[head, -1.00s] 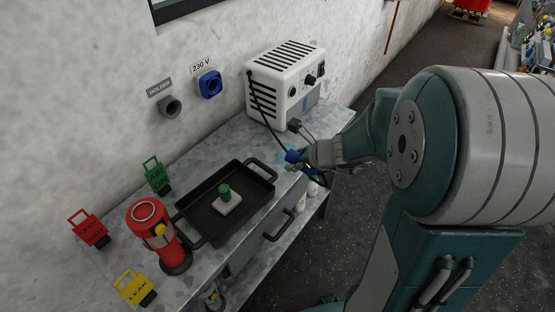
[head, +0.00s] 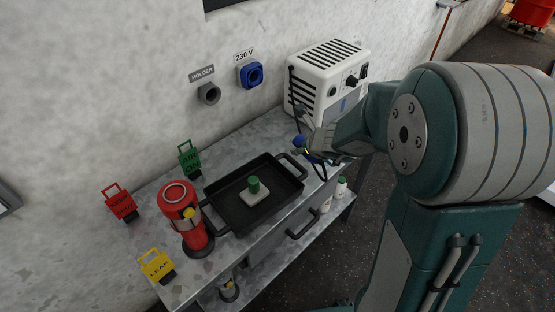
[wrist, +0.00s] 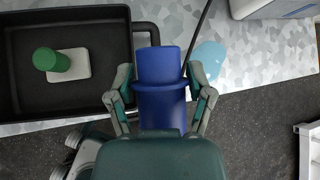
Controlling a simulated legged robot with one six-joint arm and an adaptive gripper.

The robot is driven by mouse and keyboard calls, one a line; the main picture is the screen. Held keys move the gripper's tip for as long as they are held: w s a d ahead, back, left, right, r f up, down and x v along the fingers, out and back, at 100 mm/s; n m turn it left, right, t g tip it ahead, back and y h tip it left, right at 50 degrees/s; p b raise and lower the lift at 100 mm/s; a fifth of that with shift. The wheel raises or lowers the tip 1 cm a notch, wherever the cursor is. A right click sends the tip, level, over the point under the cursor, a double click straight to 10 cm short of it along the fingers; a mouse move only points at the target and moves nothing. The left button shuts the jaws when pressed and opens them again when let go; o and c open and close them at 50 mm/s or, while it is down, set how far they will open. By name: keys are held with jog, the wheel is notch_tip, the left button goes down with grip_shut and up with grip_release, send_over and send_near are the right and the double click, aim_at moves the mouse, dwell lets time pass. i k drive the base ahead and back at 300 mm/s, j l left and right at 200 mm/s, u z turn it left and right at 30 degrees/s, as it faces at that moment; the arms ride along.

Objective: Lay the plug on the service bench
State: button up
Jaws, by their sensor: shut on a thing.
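The blue plug (wrist: 160,85) is between the two fingers of my gripper (wrist: 160,95) in the wrist view, and the fingers are shut on it from both sides. In the head view the plug (head: 299,142) shows at the tip of my gripper (head: 312,150), by the right end of the black tray. A dark cable runs from the plug side up to the white box. The service bench (head: 262,143) is a grey metal top along the wall. The wrist view shows its bare top (wrist: 270,50) right of the plug. The plug's height above the bench is hard to tell.
A black tray (head: 222,186) holds a green-knobbed piece (head: 254,187). The white box (head: 325,75) stands at the back right. A red cylinder (head: 187,222) and red, yellow and green tags stand at left.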

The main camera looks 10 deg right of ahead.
aim_at(264, 144)
jog(key=i+l, duration=0.1)
jog(key=l, duration=0.25)
jog(key=i+l+u, duration=0.1)
jog(key=l, duration=0.25)
jog(key=i+l, duration=0.1)
jog(key=l, duration=0.25)
jog(key=i+l, duration=0.1)
jog(key=l, duration=0.3)
jog(key=u, duration=1.35)
jog(key=i+j+u, duration=0.25)
jog(key=i, duration=0.2)
